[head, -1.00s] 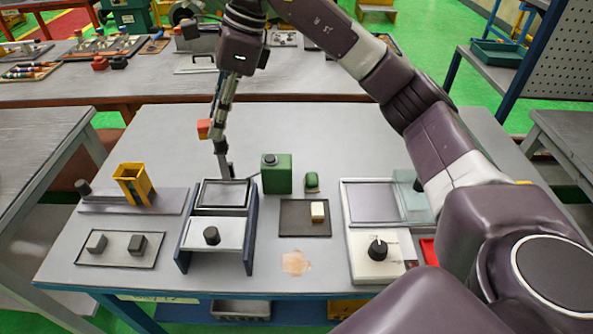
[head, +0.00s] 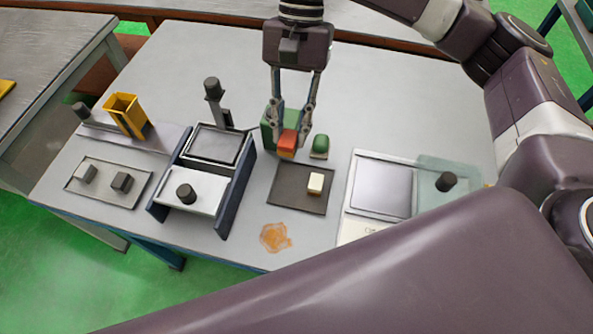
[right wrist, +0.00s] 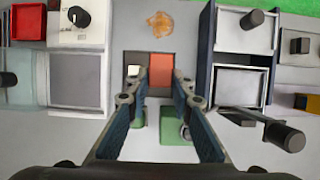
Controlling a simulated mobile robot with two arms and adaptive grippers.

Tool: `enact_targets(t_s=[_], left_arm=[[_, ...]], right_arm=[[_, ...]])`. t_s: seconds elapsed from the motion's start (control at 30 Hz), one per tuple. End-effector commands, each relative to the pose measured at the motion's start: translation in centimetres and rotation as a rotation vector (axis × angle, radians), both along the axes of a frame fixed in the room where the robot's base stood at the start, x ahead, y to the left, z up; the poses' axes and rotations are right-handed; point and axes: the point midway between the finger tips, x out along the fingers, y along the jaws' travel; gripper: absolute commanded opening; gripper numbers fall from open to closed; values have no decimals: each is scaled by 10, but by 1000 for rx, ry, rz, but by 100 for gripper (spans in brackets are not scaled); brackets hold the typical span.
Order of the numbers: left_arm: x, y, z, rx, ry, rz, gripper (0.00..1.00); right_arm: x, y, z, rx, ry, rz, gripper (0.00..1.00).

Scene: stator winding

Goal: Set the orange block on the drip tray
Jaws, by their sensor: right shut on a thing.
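My right gripper (head: 291,128) comes down from the top of the head view and is shut on the orange block (head: 287,144). The block is held in front of the green box (head: 267,128). A flat dark tray (head: 285,199), which I take as the drip tray, lies just nearer than the block, with a cream block (head: 315,184) on its right part. In the right wrist view, the orange block (right wrist: 161,70) shows between the fingertips, over part of the dark tray (right wrist: 141,58). The block's height above the tray is hard to tell. My left gripper is not in view.
A green rounded item (head: 320,146) stands right of the held block. A dark-sided fixture (head: 236,185) stands left of the tray. A pale unit (head: 350,216) is on the right. An orange stain (head: 273,237) lies in front of the tray. The table's back is clear.

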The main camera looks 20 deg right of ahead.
Motion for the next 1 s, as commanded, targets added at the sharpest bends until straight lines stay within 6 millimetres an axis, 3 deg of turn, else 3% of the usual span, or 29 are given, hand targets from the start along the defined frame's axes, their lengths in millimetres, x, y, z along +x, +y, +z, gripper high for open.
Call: enact_targets(t_s=[0.03, 0.23, 0.57, 0.8, 1.0], left_arm=[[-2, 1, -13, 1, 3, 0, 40], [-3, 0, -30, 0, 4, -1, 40], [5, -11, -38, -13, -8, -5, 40], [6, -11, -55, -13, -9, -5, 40], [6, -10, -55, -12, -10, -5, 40]], right_arm=[[0, 0, -21, -1, 2, -2, 0], [0, -1, -65, -1, 2, -4, 0], [0, -1, -91, -1, 0, -4, 0], [0, -1, -133, 0, 1, -4, 0], [1, 0, -136, 0, -3, -4, 0]])
